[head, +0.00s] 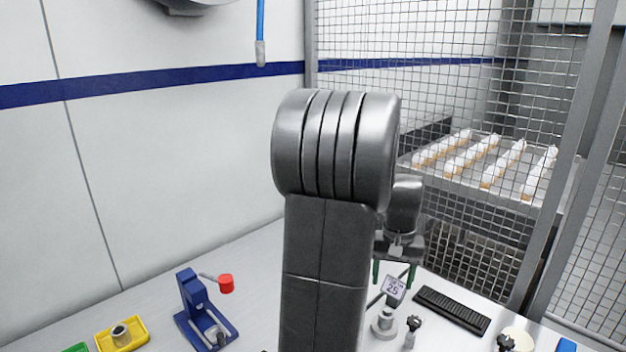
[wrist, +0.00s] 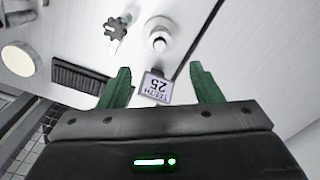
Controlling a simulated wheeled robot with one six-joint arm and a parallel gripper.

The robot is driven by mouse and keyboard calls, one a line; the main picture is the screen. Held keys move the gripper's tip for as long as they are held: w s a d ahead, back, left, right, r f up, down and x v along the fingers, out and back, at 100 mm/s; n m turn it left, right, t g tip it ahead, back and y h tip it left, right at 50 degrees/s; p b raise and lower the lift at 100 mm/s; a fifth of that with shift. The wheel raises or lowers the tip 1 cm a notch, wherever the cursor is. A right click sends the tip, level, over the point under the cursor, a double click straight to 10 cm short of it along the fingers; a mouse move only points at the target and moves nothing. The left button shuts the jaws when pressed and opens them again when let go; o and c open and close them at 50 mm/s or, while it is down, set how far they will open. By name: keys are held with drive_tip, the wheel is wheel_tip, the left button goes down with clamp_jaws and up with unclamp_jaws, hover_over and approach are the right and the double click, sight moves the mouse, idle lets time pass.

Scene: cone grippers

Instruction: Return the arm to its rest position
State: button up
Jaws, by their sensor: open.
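My gripper (head: 393,274) hangs behind my raised arm in the head view, above the table's right part. In the wrist view my gripper (wrist: 160,88) shows two green fingers spread apart with nothing held between them. A small tag reading 25 (head: 394,289) stands near the fingers; in the wrist view the same tag (wrist: 156,87) appears between and beyond the fingertips. A round grey base with a post (head: 384,324) sits by the tag and shows in the wrist view as well (wrist: 160,40). My arm hides the middle of the table.
A black ribbed strip (head: 452,309) and a dark-knobbed part (head: 412,330) lie right of the gripper. A blue press with a red knob (head: 205,310) and a yellow tray (head: 123,334) stand at left. A mesh fence (head: 440,80) rises behind, with a tray of cones (head: 475,182) beyond.

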sight(387, 310)
wheel_tip(387, 310, down, 12)
drive_tip(key=shift+f, duration=0.15)
drive_tip(key=shift+r+p, duration=0.45)
drive_tip(key=shift+p, duration=0.05)
